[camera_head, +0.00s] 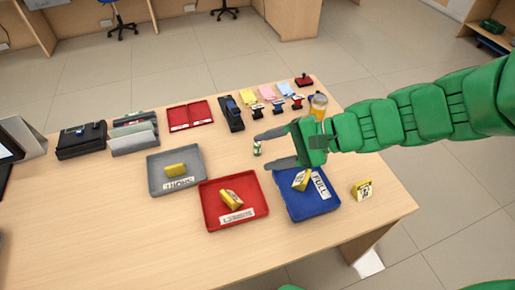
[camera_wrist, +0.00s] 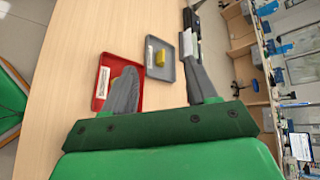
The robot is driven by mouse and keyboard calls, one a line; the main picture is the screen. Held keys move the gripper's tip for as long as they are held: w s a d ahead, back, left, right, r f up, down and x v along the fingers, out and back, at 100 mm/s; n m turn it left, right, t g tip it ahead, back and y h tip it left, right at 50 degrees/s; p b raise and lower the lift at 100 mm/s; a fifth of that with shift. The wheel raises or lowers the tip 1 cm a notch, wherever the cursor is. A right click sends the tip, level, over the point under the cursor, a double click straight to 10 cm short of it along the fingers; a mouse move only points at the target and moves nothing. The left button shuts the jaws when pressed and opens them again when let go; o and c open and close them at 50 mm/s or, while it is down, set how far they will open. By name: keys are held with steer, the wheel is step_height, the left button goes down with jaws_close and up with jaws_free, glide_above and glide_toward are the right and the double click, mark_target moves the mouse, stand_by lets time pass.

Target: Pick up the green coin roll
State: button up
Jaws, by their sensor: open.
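The green coin roll (camera_head: 257,148) is a small upright cylinder with green and pale bands. It stands on the wooden counter (camera_head: 115,215), behind the red and blue trays. My gripper (camera_head: 263,152) comes in from the right with its two grey fingers spread, one on the far side and one on the near side of the roll. In the head view the roll shows at the opening near the fingertips; I cannot tell whether either finger touches it. In the wrist view the open gripper (camera_wrist: 160,70) shows, but I cannot make out the roll.
A grey tray (camera_head: 157,189), a red tray (camera_head: 210,215) and a blue tray (camera_head: 297,210) each hold a yellow item. Stamps, colored notes and an orange jar (camera_head: 319,106) stand behind my gripper. The left front counter is clear.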

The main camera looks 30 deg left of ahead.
steer(key=w+a+f+m+t+y, duration=0.2)
steer(key=w+a+m+y, duration=0.1)
steer(key=w+a+m, duration=0.4)
steer(key=m+t, duration=0.6)
steer(key=m, duration=0.2)
glide_above(259, 147)
steer(key=s+d, duration=0.3)
step_height(259, 147, down, 14)
steer(key=f+m, duration=0.1)
steer(key=f, duration=0.2)
steer(key=w+d+f+m+h, duration=0.1)
steer(key=f, duration=0.3)
steer(key=w+f+m+h, duration=0.1)
steer(key=f+m, duration=0.1)
steer(key=f, duration=0.2)
steer(key=shift+w+d+f+t, duration=0.15)
steer(key=shift+d+t, duration=0.1)
steer(key=shift+t, duration=0.15)
steer(key=shift+x, duration=1.2)
steer(key=shift+s+x, duration=0.2)
steer(key=shift+x, duration=2.5)
steer(key=shift+c, duration=0.3)
